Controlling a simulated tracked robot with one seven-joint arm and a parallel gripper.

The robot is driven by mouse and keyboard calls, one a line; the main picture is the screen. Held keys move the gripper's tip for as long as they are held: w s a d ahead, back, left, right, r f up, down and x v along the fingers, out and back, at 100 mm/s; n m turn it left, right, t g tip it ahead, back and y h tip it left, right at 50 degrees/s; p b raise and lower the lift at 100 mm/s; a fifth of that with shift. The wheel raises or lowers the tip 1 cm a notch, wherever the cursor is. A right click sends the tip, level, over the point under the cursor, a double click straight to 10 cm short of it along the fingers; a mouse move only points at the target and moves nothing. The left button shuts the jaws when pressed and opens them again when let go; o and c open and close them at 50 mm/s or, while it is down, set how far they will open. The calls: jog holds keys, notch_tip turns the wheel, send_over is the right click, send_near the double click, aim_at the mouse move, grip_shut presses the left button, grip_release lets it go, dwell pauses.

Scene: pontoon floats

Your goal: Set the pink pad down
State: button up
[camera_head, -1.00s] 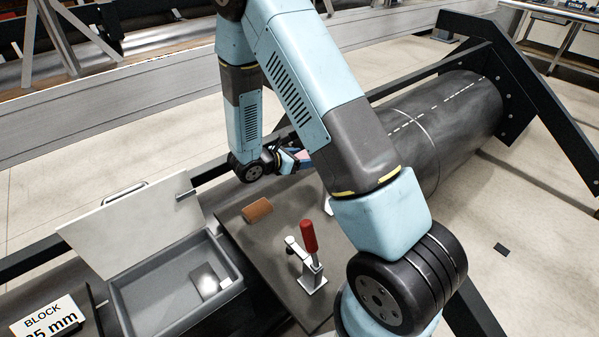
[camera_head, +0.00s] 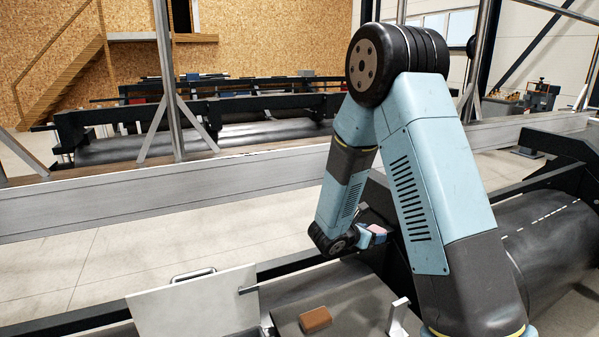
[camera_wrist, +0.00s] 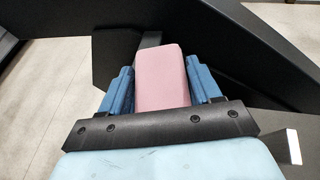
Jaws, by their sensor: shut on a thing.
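The pink pad (camera_wrist: 161,78) is a block with rounded edges. In the wrist view it sits between the two blue fingers of my gripper (camera_wrist: 160,90), which is shut on it. In the head view the pad (camera_head: 377,230) is small and partly covered by my gripper (camera_head: 374,234). My gripper holds it in the air, beyond the dark work plate (camera_head: 350,300), near the black frame. How far the pad is above any surface cannot be told.
A brown block (camera_head: 315,319) lies on the dark plate, with part of a metal clamp (camera_head: 398,316) to its right. A raised pale lid (camera_head: 195,306) stands at the left. A large black cylinder (camera_head: 555,245) lies at the right. Black frame beams (camera_wrist: 240,45) cross behind the pad.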

jog(key=w+n+t+y, duration=0.1)
jog(key=w, duration=0.1)
jog(key=w+r+n+t+y, duration=0.1)
jog(key=w, duration=0.1)
jog(key=w+n+t+y, duration=0.1)
jog(key=w+n, duration=0.1)
jog(key=shift+d+r+y, duration=0.2)
jog(key=shift+r+y, duration=0.05)
jog(key=shift+y, duration=0.15)
jog(key=shift+w+a+r+n+t+y, duration=0.2)
jog(key=shift+w+n+t+y, duration=0.25)
jog(key=shift+n+y, duration=0.3)
jog(key=shift+w+a+r+n+t+y, duration=0.15)
jog(key=shift+w+n+t+y, duration=0.1)
jog(key=shift+w+n+y, duration=0.4)
jog(key=shift+s+d, duration=0.1)
jog(key=shift+s, duration=0.05)
